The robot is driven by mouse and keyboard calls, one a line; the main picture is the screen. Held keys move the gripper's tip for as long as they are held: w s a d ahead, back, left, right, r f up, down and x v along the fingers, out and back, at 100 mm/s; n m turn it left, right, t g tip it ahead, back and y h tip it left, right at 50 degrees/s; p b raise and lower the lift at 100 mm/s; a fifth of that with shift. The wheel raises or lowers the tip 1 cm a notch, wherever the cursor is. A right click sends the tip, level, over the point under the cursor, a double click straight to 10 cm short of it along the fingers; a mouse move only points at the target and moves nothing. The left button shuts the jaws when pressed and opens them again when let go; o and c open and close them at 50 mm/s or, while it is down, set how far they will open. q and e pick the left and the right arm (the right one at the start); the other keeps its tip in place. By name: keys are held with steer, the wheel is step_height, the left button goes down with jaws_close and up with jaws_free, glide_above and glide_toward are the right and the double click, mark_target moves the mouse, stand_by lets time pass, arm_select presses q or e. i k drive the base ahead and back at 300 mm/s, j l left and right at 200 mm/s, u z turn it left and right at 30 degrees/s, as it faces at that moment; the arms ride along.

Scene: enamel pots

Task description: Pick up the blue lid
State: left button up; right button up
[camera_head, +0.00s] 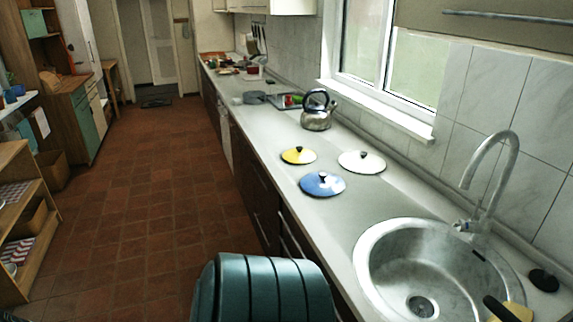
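The lids are apart from each other. Neither of my grippers shows in the head view.
A round steel sink (366,262) with a tall curved tap (511,165) is at the right front of the counter (330,222). A steel kettle (317,118) stands behind the lids, beneath the window. The counter around the blue lid is clear. The tiled floor (150,215) is open at left.

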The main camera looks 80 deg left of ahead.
mark_target(316, 184)
steer(key=u, duration=2.35)
steer(key=i+j+z, duration=0.15)
steer(key=z, duration=0.8)
steer(key=i+j+z, duration=0.15)
steer(key=j+z, duration=0.25)
steer(key=j, duration=0.25)
steer(key=i+j+z, duration=0.1)
steer(key=j+z, duration=0.35)
steer(key=j, duration=0.25)
steer(key=j+z, duration=0.1)
steer(key=j, duration=1.3)
steer(key=j+z, duration=0.1)
steer(key=j, duration=1.3)
